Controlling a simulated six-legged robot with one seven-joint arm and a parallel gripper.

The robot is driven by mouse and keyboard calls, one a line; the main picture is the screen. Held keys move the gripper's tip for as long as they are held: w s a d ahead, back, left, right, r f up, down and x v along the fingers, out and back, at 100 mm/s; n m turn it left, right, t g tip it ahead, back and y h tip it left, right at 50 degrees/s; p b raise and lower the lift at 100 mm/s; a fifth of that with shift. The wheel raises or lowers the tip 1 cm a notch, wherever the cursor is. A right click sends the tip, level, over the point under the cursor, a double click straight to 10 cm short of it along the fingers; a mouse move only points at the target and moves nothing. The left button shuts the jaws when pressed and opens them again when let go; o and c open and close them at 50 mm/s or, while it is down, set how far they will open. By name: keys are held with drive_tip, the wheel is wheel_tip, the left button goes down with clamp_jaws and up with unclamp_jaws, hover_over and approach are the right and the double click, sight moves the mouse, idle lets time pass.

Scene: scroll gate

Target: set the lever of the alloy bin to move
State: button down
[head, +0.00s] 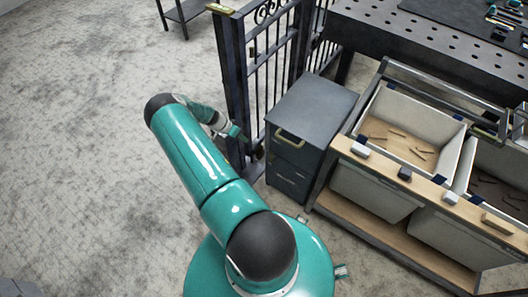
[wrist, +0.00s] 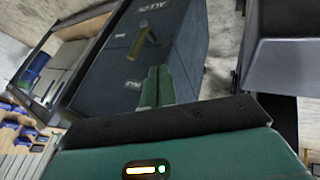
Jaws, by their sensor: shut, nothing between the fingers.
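A dark grey cabinet (head: 310,105) stands between the gate and the wooden bin rack, with a pale brass handle or lever on its front. In the wrist view its dark face (wrist: 190,50) carries a small brass lever (wrist: 138,42) and small white markings too small to read surely. In the head view my gripper (head: 238,134) is left of the cabinet, near the gate.
A dark barred gate (head: 270,70) stands behind my gripper. A perforated dark table (head: 420,45) is behind.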

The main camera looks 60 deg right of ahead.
sight(271, 155)
drive_tip(key=shift+s+d+f, duration=0.1)
drive_tip(key=shift+f, duration=0.05)
drive_tip(key=s+d+f, duration=0.2)
drive_tip(key=s+f, duration=0.6)
drive_tip(key=s, duration=0.1)
drive_tip(key=shift+d, duration=0.15)
idle(0.4)
drive_tip(key=shift+s+r+t, duration=0.2)
drive_tip(key=shift+s+t, duration=0.4)
drive_tip(key=shift+s, duration=0.05)
idle(0.3)
drive_tip(key=shift+s+a+r+m+t, duration=0.15)
drive_tip(key=shift+s+m+t, duration=0.1)
drive_tip(key=shift+s+t, duration=0.4)
drive_tip(key=shift+s+a+r+m+t, duration=0.1)
drive_tip(key=shift+s+m+t, duration=0.15)
drive_tip(key=shift+s+t, duration=0.35)
drive_tip(key=s+a+f+m+t+h, duration=0.1)
drive_tip(key=s+f+m+t+h, duration=0.1)
drive_tip(key=s+f+t, duration=0.3)
drive_tip(key=shift+s+a+f+t, duration=0.2)
drive_tip(key=shift+s+t, duration=1.2)
drive_tip(key=shift+t, duration=0.95)
